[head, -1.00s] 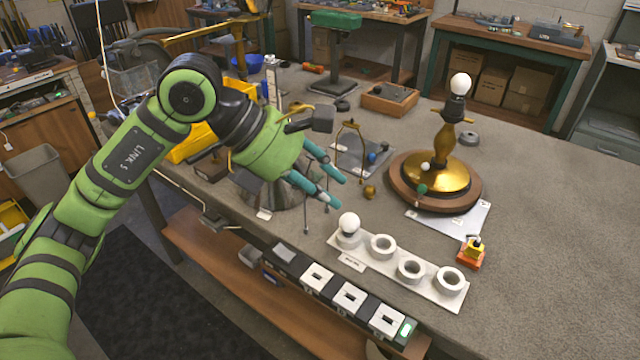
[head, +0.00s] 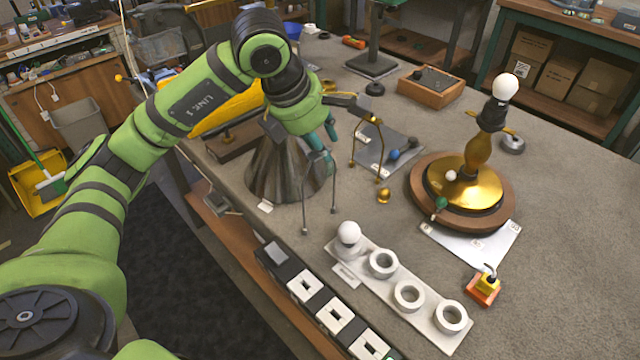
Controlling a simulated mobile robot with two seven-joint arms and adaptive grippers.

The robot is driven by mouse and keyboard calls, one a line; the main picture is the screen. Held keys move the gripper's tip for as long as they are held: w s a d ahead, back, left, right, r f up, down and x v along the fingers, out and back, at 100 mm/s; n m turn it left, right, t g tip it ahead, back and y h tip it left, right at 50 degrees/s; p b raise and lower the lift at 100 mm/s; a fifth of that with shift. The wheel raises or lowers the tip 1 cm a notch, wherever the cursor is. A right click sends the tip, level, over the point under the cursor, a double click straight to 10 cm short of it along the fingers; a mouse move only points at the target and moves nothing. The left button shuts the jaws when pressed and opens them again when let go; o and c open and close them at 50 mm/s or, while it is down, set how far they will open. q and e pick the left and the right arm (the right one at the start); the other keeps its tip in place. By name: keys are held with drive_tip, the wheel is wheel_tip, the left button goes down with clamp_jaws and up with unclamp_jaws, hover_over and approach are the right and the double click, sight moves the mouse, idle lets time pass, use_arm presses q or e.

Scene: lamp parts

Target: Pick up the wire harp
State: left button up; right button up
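A grey wire harp (head: 304,205) stands upright on the bench, its two legs ending in small ball feet. Its top is partly hidden by the teal fingers of my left gripper (head: 325,150). The fingers point down at the top of the harp; I cannot tell whether they touch or close on it. A second, brass-coloured wire frame (head: 352,145) stands just to the right, on or beside a grey mat. My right gripper is not in view.
A dark fluted shade (head: 275,172) stands close behind the harp. A white holder strip (head: 430,328) with a bulb (head: 348,233) lies in front.

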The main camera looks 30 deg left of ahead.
use_arm(q)
drive_tip(key=shift+w+f, duration=0.15)
drive_tip(key=shift+f, duration=0.15)
drive_tip(key=p+x, duration=0.1)
drive_tip(key=x, duration=0.3)
drive_tip(key=shift+f+p, duration=0.15)
drive_tip(key=shift+p, duration=0.25)
drive_tip(key=shift+w+d+f, duration=0.1)
drive_tip(key=shift+f, duration=0.2)
clamp_jaws()
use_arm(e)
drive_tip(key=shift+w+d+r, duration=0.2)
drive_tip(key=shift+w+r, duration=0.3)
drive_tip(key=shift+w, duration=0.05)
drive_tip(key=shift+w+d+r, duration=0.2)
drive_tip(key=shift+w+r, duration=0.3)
